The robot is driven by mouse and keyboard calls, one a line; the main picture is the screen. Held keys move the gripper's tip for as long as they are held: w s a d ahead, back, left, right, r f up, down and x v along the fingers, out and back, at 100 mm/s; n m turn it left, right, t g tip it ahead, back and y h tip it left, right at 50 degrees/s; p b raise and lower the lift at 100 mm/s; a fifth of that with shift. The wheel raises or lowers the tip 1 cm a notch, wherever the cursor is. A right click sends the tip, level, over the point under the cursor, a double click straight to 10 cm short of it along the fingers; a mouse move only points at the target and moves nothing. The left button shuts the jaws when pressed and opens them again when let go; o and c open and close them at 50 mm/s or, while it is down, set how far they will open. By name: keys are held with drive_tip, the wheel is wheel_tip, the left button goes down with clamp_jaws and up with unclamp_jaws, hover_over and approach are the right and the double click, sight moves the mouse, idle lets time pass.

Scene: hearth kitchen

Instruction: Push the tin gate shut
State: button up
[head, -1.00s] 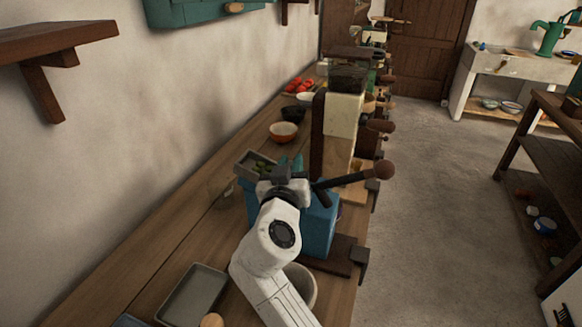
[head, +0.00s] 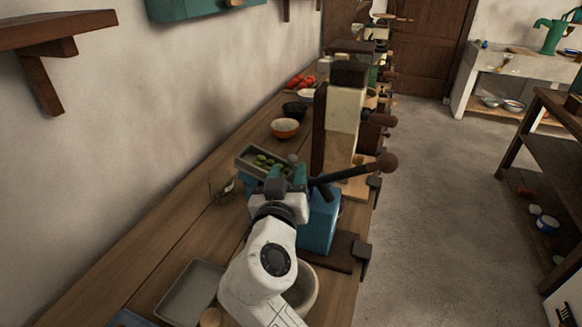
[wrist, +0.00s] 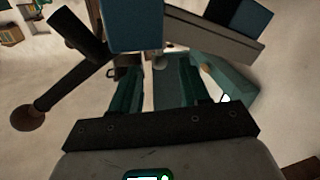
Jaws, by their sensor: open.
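My gripper (head: 287,172) is open, its teal fingers at the top of the blue machine (head: 321,222), beside the tray of green olives. In the wrist view the open fingers (wrist: 158,82) have nothing clearly held between them. The machine's blue body (wrist: 135,25) shows above them. Its dark lever ends in a brown knob (head: 387,163). I cannot surely pick out the tin gate. A small, dim, greyish piece (head: 222,188) stands left of the machine and may be it. My gripper and arm hide part of the machine.
The grey olive tray (head: 243,163) sits just beyond my gripper. An orange bowl (head: 285,128) stands farther back. A tall cream machine (head: 341,118) is behind the lever. An empty grey tray (head: 188,291) and a pale bowl (head: 306,290) are in front. The wall bounds the left.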

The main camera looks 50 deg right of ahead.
drive_tip(key=shift+b+v, duration=0.4)
drive_tip(key=shift+v, duration=2.35)
